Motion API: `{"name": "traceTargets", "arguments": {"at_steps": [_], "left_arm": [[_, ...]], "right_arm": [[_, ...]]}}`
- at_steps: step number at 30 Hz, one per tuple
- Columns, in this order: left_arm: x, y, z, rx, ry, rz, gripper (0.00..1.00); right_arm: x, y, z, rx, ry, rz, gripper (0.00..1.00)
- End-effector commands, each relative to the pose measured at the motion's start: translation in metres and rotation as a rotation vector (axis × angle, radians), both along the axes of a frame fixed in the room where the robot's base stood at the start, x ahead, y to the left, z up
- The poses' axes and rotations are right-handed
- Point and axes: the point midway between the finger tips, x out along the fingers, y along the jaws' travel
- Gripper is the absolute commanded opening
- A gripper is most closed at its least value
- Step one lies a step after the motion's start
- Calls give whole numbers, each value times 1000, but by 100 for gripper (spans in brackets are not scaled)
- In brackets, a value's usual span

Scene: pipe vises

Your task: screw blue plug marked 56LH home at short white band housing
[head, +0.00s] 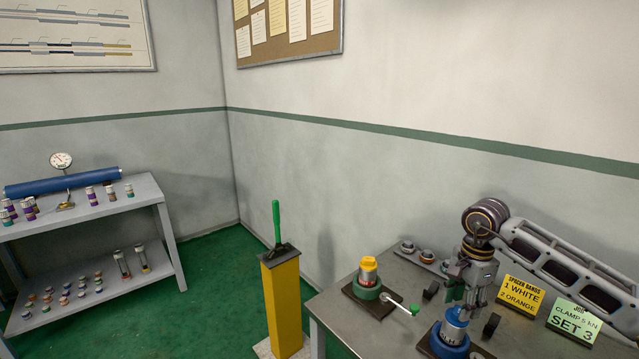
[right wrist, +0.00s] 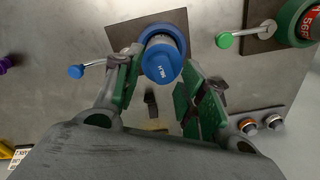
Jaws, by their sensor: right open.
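A blue plug (right wrist: 162,62) with a partly readable mark on its flat top sits on a grey-silver housing in the blue vise (right wrist: 148,34). In the head view the housing (head: 453,331) stands upright in that vise (head: 437,345), and the blue plug (head: 457,314) shows at its top. My right gripper (head: 465,303) is above it, pointing down. In the right wrist view my right gripper (right wrist: 164,82) is open, its green-padded fingers on either side of the plug, with a clear gap at the right finger. A white band cannot be made out. My left gripper is not in view.
A green vise (head: 365,292) holds a housing with a yellow top (head: 369,263); its green-tipped handle (head: 414,309) sticks out toward the blue vise. Yellow (head: 520,295) and green (head: 573,320) signs stand right. A yellow pedestal (head: 284,305) stands left.

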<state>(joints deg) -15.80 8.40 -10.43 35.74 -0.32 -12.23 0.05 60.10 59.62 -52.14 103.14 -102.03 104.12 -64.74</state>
Motion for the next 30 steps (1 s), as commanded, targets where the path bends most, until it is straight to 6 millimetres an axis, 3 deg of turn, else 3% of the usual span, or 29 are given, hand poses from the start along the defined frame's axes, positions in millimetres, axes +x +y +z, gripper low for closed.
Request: {"name": "traceTargets", "arguments": {"at_steps": [1, 11, 30], "left_arm": [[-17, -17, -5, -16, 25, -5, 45], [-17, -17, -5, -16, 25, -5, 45], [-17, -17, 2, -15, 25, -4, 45]], "right_arm": [[0, 0, -2, 0, 0, 0, 41], [0, 0, -2, 0, 0, -25, 41], [1, 1, -1, 0, 2, -370, 41]]}}
